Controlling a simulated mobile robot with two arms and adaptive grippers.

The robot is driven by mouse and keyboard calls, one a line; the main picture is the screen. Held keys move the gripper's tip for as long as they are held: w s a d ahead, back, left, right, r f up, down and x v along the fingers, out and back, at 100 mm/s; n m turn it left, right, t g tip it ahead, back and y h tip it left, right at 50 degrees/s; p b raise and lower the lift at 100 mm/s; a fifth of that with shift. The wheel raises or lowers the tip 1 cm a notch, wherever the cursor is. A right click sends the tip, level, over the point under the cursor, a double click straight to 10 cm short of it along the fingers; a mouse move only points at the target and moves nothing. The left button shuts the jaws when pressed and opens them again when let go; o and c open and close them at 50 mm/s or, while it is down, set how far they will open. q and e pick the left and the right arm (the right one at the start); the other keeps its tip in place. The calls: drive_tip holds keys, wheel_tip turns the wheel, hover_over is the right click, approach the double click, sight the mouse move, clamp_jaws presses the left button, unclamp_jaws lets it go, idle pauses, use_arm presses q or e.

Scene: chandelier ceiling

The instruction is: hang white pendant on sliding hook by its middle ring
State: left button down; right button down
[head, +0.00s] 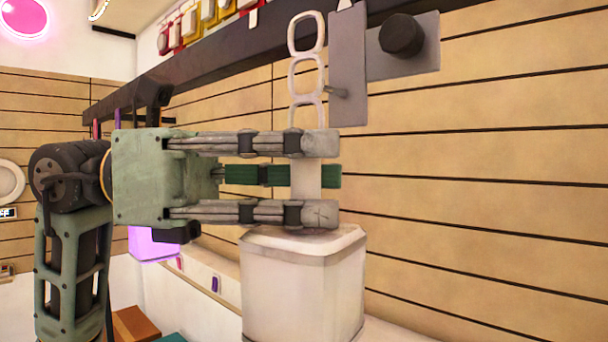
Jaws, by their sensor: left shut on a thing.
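The white pendant (303,285) hangs upright, with a chain of white rings rising from its stem. The top ring (293,36), middle ring (293,78) and lowest ring (294,112) show above my gripper. My left gripper (318,174) is shut on the pendant's stem, just above its boxy body. The sliding hook is a grey plate (347,55) with a short peg (336,92). The peg's tip is close to the right edge of the middle ring, around its lower part. I cannot tell their difference in depth. My right gripper is out of view.
A dark rail (230,65) runs across the top, with a grey bracket and black knob (402,35) beside the hook plate. Coloured pendants (190,22) hang at the upper left. A slatted wooden wall (480,170) is behind. A glowing purple block (152,243) is lower left.

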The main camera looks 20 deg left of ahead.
use_arm(q)
drive_tip(key=shift+w+r, duration=0.1)
drive_tip(key=shift+w, duration=0.05)
drive_tip(key=shift+w+d+p, duration=0.35)
drive_tip(key=shift+w, duration=0.65)
drive_tip(key=shift+w+d, duration=0.15)
drive_tip(key=shift+w+d+p, duration=0.2)
drive_tip(key=shift+w+p, duration=0.15)
drive_tip(key=shift+w, duration=0.2)
idle(0.3)
drive_tip(key=shift+f+b, duration=0.5)
drive_tip(key=shift+f, duration=0.3)
idle(0.5)
